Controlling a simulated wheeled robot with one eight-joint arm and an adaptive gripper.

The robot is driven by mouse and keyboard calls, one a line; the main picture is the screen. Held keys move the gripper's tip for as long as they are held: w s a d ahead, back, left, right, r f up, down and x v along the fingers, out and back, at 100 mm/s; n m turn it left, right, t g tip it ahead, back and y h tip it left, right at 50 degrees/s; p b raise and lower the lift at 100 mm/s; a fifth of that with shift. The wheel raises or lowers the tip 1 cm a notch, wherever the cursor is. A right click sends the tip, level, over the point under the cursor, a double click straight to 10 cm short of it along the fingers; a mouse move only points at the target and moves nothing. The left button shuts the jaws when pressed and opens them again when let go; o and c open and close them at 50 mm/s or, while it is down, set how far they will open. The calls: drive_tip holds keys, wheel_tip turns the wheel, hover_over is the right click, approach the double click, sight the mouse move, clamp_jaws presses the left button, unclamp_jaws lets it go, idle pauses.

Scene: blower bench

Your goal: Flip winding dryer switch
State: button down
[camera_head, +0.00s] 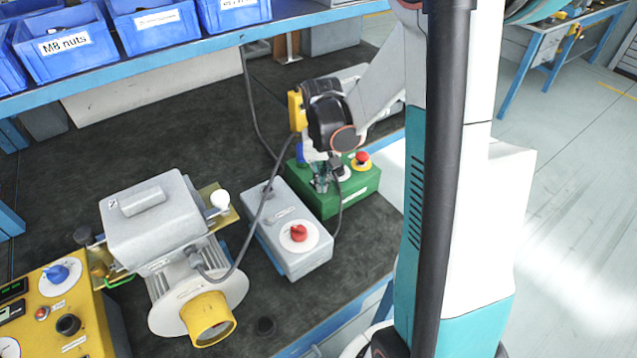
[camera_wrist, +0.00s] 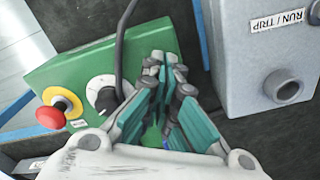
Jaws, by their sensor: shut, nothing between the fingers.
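My gripper (camera_head: 322,184) is shut and empty, low over the left part of a green control box (camera_head: 357,198). A black knob on a white disc (camera_wrist: 103,96) is just left of the fingers. Further left is a red mushroom button (camera_wrist: 50,117) on a yellow ring; it also shows in the head view (camera_head: 362,157). A bit of blue (camera_head: 299,152) shows behind the gripper, partly hidden. No readable label shows which switch is the winding dryer's.
A grey box (camera_head: 290,258) with a red knob (camera_head: 298,232) stands left of the green box. A blower motor (camera_head: 155,220) and a yellow panel (camera_head: 60,330) are further left. Dark cables hang near my gripper. Blue bins (camera_head: 70,60) sit on the shelf above.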

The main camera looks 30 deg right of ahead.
drive_tip(key=shift+r+p, duration=2.5)
drive_tip(key=shift+r, duration=1)
